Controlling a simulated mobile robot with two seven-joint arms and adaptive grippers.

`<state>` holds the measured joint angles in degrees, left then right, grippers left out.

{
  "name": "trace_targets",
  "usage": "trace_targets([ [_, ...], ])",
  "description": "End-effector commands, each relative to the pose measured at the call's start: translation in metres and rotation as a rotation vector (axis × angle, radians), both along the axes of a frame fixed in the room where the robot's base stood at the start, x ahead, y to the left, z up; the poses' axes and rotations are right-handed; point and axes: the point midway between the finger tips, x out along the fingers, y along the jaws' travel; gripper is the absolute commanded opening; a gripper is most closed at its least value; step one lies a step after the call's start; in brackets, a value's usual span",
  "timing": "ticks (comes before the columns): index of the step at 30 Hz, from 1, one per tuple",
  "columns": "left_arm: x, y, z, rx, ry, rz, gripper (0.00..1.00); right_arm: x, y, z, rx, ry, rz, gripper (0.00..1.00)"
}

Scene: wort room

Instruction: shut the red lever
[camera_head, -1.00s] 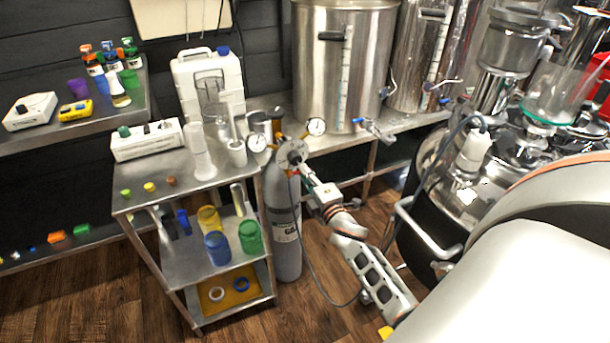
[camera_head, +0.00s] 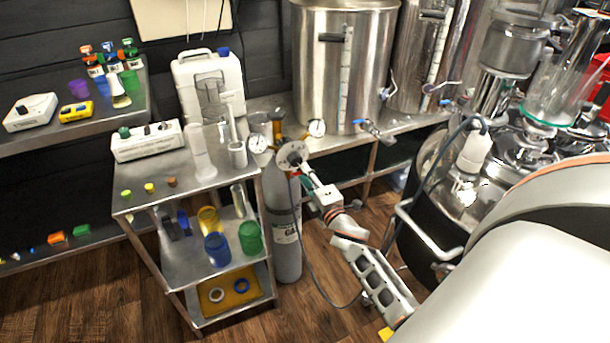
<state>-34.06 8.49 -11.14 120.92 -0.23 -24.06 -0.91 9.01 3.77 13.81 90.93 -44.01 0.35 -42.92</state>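I cannot make out a red lever clearly in this view. A grey gas cylinder (camera_head: 284,235) stands upright beside the steel cart, with a round grey disc (camera_head: 292,153) and two dial gauges, a left gauge (camera_head: 257,144) and a right gauge (camera_head: 316,128), at its top. My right gripper (camera_head: 308,176) reaches up from the lower right to the cylinder's top, just below the disc. It overlaps the fittings there, and its fingertips are too small to tell whether they touch or are closed. My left gripper is not in view.
Steel kettles, including a large kettle (camera_head: 318,70), stand behind; a blue tap lever (camera_head: 360,122) shows there. A hose hangs beside the cylinder. A dark vessel with a handle (camera_head: 425,238) stands right.

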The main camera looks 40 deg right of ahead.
Motion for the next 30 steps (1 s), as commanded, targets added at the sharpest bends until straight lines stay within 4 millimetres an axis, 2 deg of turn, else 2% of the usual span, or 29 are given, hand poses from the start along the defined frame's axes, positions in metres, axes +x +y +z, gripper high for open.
trace_targets([
  [5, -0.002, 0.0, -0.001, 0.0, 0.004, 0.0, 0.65, -0.027, 0.006, -0.002, 0.001, 0.003, 0.0, 0.27],
  [12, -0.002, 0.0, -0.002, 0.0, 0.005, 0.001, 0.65, -0.075, 0.018, -0.002, 0.002, 0.003, 0.0, 0.27],
  [18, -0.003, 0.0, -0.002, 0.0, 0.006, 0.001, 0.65, -0.102, 0.025, -0.001, 0.0, 0.002, 0.0, 0.27],
  [23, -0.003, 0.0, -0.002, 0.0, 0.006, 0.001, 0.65, -0.112, 0.027, 0.0, -0.001, 0.001, 0.0, 0.27],
  [30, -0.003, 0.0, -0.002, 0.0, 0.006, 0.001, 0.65, -0.113, 0.027, 0.0, -0.001, 0.0, 0.0, 0.27],
])
